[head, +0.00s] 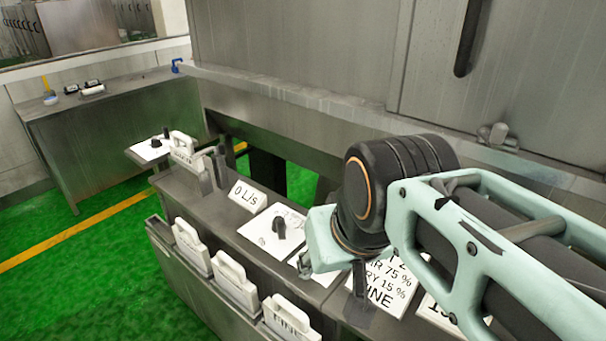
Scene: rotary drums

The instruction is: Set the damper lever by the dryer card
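A white card (388,285) stands on the grey console at lower right. Its readable parts say "75 %", "RY 15 %" and "INE"; my arm hides the rest. A black knob or lever (280,228) sits on a white plate (257,234) left of my arm. Another small dark handle (304,265) shows on a plate partly covered by my wrist. I cannot tell which is the damper lever. My arm's wrist hangs over the console between these plates and the card. My gripper's fingers are not clearly visible, and their opening cannot be made out.
A "0 L/s" sign (248,196) stands behind the plates. Several white handled blocks sit in the front rack (165,240), one marked "FINE" (287,318). Another knob plate (151,148) is at the far end. A grey side table (125,110) stands beyond green floor.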

